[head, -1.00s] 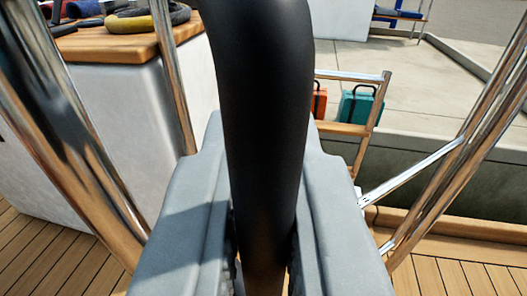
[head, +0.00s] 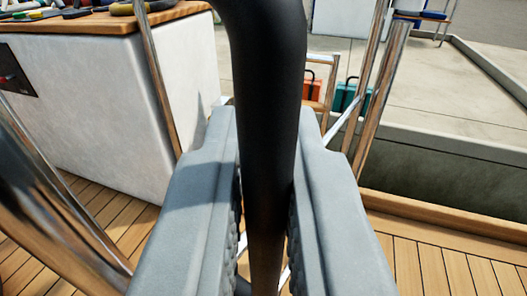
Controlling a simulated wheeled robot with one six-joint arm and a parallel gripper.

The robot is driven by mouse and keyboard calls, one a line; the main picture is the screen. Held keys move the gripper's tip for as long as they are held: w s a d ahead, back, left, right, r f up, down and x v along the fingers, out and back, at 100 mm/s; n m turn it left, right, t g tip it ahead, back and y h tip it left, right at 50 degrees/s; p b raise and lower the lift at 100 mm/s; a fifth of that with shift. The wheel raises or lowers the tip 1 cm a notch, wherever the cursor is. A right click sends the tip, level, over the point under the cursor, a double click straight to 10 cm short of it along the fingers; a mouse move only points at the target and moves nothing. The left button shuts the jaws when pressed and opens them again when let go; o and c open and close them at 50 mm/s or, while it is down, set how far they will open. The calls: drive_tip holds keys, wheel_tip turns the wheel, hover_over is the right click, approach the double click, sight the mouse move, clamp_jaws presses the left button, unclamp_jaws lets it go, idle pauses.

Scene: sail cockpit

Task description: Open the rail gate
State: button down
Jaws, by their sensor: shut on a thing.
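My gripper (head: 265,135) fills the lower middle of the view, its two grey jaws on either side of a thick black upright tube (head: 268,60). The tube bends over to the left at its top and runs down between the jaws. It looks like the grip or end bar of the rail gate; the jaws hide much of the rest. Thin light bars show just below the jaws, beside the tube. A steel post (head: 45,185) stands close at left, and a pair of steel posts (head: 376,90) with a slanting brace stands beyond at right.
A white cabinet (head: 110,100) with a wooden top holding tools stands at left behind a thin steel post (head: 158,75). A wooden sill (head: 450,222) and concrete ledge lie at right. An orange case (head: 313,90) and a teal case (head: 345,96) stand beyond. Deck planks (head: 450,265) at lower right are clear.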

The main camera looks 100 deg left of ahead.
drive_tip(key=shift+w+d, duration=0.15)
drive_tip(key=shift+d, duration=0.05)
drive_tip(key=c, duration=1.5)
unclamp_jaws()
drive_tip(key=shift+d, duration=0.15)
drive_tip(key=w+d, duration=0.1)
drive_tip(key=d, duration=0.4)
drive_tip(key=w+d, duration=0.1)
drive_tip(key=d, duration=0.5)
drive_tip(key=w+d, duration=0.1)
drive_tip(key=d, duration=0.5)
drive_tip(key=shift+w, duration=0.2)
